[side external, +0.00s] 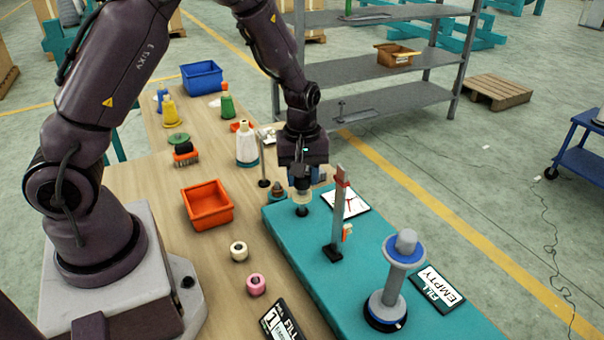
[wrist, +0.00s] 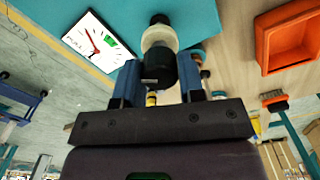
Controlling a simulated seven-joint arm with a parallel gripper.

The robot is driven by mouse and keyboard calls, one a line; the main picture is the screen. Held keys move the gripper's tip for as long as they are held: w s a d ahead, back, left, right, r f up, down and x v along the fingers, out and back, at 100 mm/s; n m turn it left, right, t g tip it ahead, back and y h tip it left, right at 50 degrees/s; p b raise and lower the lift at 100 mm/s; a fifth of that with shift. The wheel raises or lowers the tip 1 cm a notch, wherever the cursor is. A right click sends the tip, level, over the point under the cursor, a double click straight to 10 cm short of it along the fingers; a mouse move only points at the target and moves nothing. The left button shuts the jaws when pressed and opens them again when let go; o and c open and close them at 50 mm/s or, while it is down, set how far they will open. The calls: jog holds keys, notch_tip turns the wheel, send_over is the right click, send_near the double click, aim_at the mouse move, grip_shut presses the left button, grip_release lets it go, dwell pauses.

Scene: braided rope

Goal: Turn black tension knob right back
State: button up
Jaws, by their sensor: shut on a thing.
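My gripper (side external: 302,180) points down at the far end of the teal bench (side external: 420,318). In the wrist view, the two blue fingers of my gripper (wrist: 160,82) are shut on a black knob (wrist: 160,66). A cream disc (wrist: 158,37) and a small black end piece show beyond the knob. In the side view, the cream disc (side external: 301,197) shows just under the fingers, and the knob itself is mostly hidden by them. A white dial card (side external: 346,199) with a red needle lies right of my gripper; it also shows in the wrist view (wrist: 88,38) with a green patch.
A grey post (side external: 340,215) with red parts stands close right of my gripper. A grey spool with blue flange (side external: 392,285) stands nearer, beside an EMPTY sign (side external: 438,288). An orange bin (side external: 207,205) and several cones and bobbins occupy the wooden table.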

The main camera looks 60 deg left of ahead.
jog(key=shift+r+n, duration=0.1)
jog(key=shift+n, duration=0.2)
dwell(0.4)
jog(key=o, duration=0.9)
notch_tip(320, 180, up, 13)
jog(key=shift+f, duration=0.1)
